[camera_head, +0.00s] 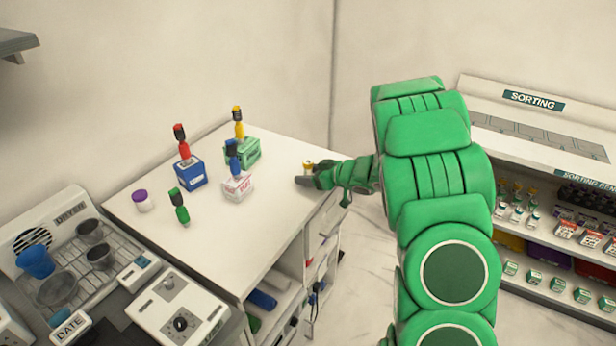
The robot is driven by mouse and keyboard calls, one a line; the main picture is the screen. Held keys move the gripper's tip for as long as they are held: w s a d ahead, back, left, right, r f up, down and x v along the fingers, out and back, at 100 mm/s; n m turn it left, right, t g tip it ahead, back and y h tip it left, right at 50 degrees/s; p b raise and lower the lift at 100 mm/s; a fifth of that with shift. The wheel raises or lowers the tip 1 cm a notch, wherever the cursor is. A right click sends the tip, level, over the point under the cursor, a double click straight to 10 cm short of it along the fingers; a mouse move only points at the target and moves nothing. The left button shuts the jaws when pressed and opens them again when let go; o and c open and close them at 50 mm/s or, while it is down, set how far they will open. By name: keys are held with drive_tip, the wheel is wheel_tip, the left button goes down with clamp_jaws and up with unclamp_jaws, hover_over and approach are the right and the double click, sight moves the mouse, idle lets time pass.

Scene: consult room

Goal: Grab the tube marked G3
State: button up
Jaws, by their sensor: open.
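My gripper (312,176) is open at the right edge of the white counter (245,215), low over its top. A small item with a yellow top (308,167) shows right at my fingers; it is partly hidden, and I cannot tell whether it stands between them or behind them. It may be a tube. No G3 marking is legible anywhere. Small capped vials (516,212) stand on the shelf at the right, with markings too small to read.
A purple-lidded jar (142,201) and dryer rack (75,262) are left. A sorting shelf (550,125) stands right.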

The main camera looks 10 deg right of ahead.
sight(304, 165)
drive_tip(key=shift+x, duration=1)
drive_tip(key=shift+c, duration=0.2)
drive_tip(key=c, duration=1)
drive_tip(key=shift+r, duration=0.2)
drive_tip(key=shift+r, duration=0.25)
wheel_tip(304, 165, up, 3)
drive_tip(key=shift+s, duration=0.2)
drive_tip(key=s+r, duration=0.9)
drive_tip(key=s, duration=0.4)
drive_tip(key=shift+s+a, duration=0.25)
drive_tip(key=shift+a, duration=0.2)
